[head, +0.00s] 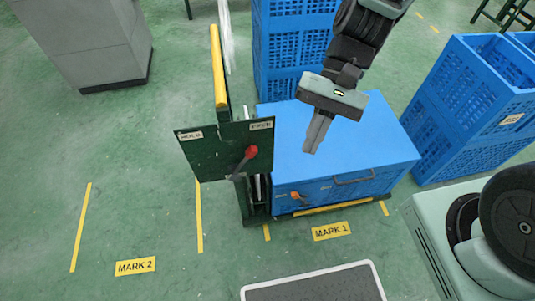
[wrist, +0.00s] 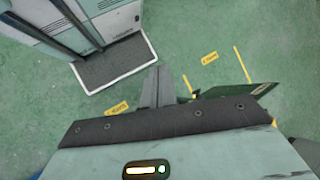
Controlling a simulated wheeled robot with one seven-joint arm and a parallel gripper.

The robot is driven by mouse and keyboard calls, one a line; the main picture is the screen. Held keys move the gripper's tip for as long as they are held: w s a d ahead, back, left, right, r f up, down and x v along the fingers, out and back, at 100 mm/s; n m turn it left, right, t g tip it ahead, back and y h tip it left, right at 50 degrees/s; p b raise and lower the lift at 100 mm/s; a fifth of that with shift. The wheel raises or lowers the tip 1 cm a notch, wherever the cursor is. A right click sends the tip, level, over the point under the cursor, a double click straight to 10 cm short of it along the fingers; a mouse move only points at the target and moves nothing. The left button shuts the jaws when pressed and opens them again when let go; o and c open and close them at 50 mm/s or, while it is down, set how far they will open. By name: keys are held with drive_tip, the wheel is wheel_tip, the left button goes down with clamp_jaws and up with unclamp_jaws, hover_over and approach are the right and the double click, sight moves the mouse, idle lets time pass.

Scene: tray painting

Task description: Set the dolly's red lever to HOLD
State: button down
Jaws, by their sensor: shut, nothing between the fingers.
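The dolly's dark green panel (head: 205,155) stands upright, with a HOLD label (head: 190,136) at its upper left and a FREE label (head: 261,125) at its upper right. The red lever (head: 251,152) on it leans up and right, its knob on the FREE side. My gripper (head: 311,150) is shut and empty, above the blue box and right of the panel, apart from the lever. In the wrist view my closed fingers (wrist: 157,76) point towards the floor. The panel's edge (wrist: 245,90) shows there at right; the lever cannot be made out.
The blue box (head: 350,150) sits on the dolly behind the panel, with a small orange-red handle (head: 297,196) on its front. The dolly's yellow bar (head: 218,65) rises behind the panel. Blue crates (head: 470,105) stand at right. A dark mat (head: 315,287) lies in front. Floor at left is clear.

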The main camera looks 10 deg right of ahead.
drive_tip(key=w+d+f+m+t+y+b, duration=0.2)
drive_tip(key=w+d+f+m+t+y, duration=0.1)
drive_tip(key=f+m, duration=0.4)
drive_tip(key=w+d+f+m+t+y+b, duration=0.2)
drive_tip(key=w+f+m+y, duration=0.4)
drive_tip(key=f, duration=0.5)
drive_tip(key=w+d+m+t, duration=0.1)
drive_tip(key=w+d+m, duration=0.1)
drive_tip(key=shift+w+f+m+y+b, duration=0.3)
approach(245, 161)
drive_tip(key=shift+r+p+x, duration=0.15)
drive_tip(key=shift+p+x, duration=0.2)
drive_tip(key=shift+x, duration=0.45)
drive_tip(key=shift+r+p+x, duration=0.2)
drive_tip(key=shift+p+x, duration=0.1)
drive_tip(key=shift+x, duration=0.55)
drive_tip(key=shift+w+a, duration=0.1)
drive_tip(key=shift+w, duration=0.15)
